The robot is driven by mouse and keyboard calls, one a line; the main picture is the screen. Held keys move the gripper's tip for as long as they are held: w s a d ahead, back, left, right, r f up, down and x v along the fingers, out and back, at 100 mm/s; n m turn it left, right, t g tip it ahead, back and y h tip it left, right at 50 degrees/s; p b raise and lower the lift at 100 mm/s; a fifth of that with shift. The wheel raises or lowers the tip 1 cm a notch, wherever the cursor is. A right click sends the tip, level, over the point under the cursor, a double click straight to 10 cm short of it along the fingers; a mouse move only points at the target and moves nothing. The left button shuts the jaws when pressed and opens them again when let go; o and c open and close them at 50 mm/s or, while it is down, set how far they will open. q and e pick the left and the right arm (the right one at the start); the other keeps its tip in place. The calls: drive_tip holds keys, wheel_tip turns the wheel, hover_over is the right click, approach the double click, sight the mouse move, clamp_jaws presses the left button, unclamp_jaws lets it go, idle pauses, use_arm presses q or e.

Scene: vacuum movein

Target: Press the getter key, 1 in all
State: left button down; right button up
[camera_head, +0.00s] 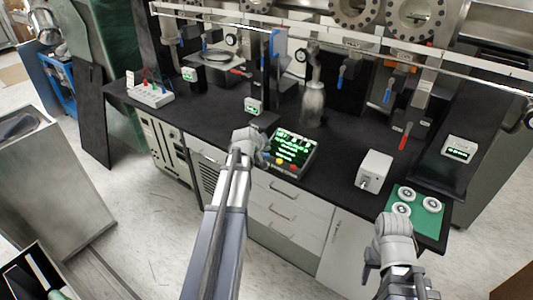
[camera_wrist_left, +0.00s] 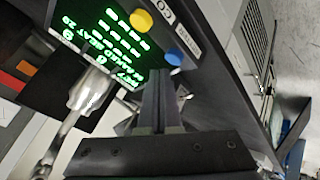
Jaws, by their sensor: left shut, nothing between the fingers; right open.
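A slanted control panel (camera_head: 293,150) with a lit green screen stands on the black bench, with coloured round keys along its front edge. In the left wrist view its screen (camera_wrist_left: 100,40) fills the upper left, with a yellow key (camera_wrist_left: 140,20) and a blue key (camera_wrist_left: 174,57) beside it. I cannot read which key is the getter key. My left gripper (camera_head: 262,158) is at the panel's left front corner, shut and empty. Its fingers (camera_wrist_left: 160,90) point towards the blue key; contact is unclear. My right gripper (camera_head: 374,268) is open, low in front of the bench's right end.
A white box (camera_head: 374,171) and a green mat (camera_head: 428,223) with round metal parts lie right of the panel. A metal bottle (camera_head: 313,100) stands behind it. Pipework and a rail (camera_head: 350,38) cross above the bench's back.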

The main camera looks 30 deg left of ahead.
sight(266, 158)
use_arm(q)
wheel_tip(266, 158, up, 5)
drive_tip(key=p, duration=0.5)
idle(0.4)
idle(0.5)
drive_tip(key=s+d+f+m+g+h, duration=0.1)
drive_tip(key=s+d+f+m+g, duration=0.15)
drive_tip(key=d, duration=0.55)
drive_tip(key=s+d+f+m+g, duration=0.1)
drive_tip(key=s+d+m, duration=0.15)
drive_tip(key=d, duration=0.45)
drive_tip(key=s+d+f+m+g+h, duration=0.1)
drive_tip(key=s+d+m, duration=0.15)
drive_tip(key=d, duration=0.55)
drive_tip(key=s+d+f+m+g+y, duration=0.1)
drive_tip(key=s+d+m+g, duration=0.1)
drive_tip(key=s+d, duration=0.5)
drive_tip(key=s+d+f+m+g+y, duration=0.1)
drive_tip(key=s+d+m+g, duration=0.2)
drive_tip(key=s+d, duration=0.3)
drive_tip(key=s+m, duration=0.1)
drive_tip(key=s, duration=0.4)
drive_tip(key=shift+s+d+m, duration=0.35)
drive_tip(key=shift+s, duration=0.05)
